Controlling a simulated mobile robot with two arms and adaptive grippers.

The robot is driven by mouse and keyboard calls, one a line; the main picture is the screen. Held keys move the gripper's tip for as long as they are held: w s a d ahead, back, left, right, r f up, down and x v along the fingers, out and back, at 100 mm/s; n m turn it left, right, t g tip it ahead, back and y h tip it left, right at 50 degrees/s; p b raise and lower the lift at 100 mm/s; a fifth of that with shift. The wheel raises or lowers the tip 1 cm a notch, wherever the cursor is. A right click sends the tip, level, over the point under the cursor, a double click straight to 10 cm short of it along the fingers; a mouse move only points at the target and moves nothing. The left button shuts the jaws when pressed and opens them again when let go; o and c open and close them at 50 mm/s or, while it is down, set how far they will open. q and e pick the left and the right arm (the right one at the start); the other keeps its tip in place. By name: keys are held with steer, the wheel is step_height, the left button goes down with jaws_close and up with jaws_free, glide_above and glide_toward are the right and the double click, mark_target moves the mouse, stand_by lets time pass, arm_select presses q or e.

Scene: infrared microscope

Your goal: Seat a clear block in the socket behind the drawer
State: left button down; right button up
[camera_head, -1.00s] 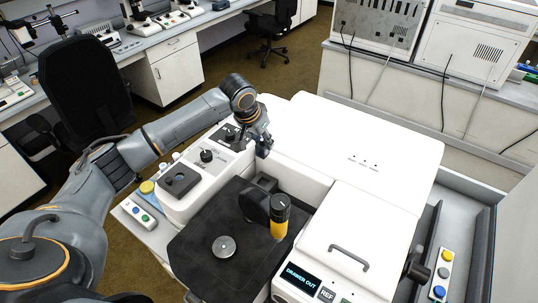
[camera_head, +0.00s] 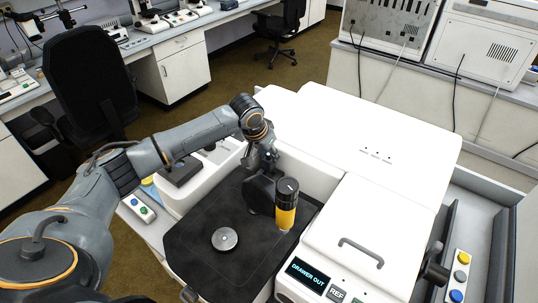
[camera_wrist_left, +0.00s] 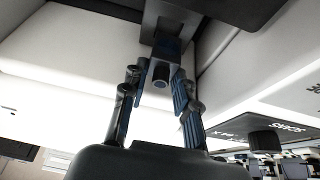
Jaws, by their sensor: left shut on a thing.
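My left gripper (camera_head: 264,164) hangs low over the back edge of the black stage, close behind the dark housing (camera_head: 260,192) beside the yellow-banded objective (camera_head: 286,204). The socket is hidden in the head view by my gripper and the housing. A display (camera_head: 307,274) on the white instrument reads DRAWER OUT. My right gripper is not in view.
A round metal disc (camera_head: 224,239) lies on the black stage (camera_head: 190,244). The white instrument body (camera_head: 330,130) rises behind and to the right. A lid with a grey handle (camera_head: 361,251) stands at front right. A button box (camera_head: 139,209) sits at left.

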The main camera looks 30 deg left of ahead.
arm_select(q)
steer(key=shift+f+b, duration=0.7)
steer(key=shift+f, duration=0.25)
steer(key=shift+r, duration=0.25)
steer(key=shift+p, duration=0.3)
steer(key=shift+r, duration=0.1)
steer(key=shift+p, duration=0.5)
steer(key=shift+f+p, duration=0.3)
steer(key=shift+f, duration=0.15)
steer(key=shift+p, duration=0.45)
steer(key=shift+f+p, duration=0.15)
steer(key=shift+p, duration=0.15)
steer(key=shift+f, duration=0.6)
stand_by(0.6)
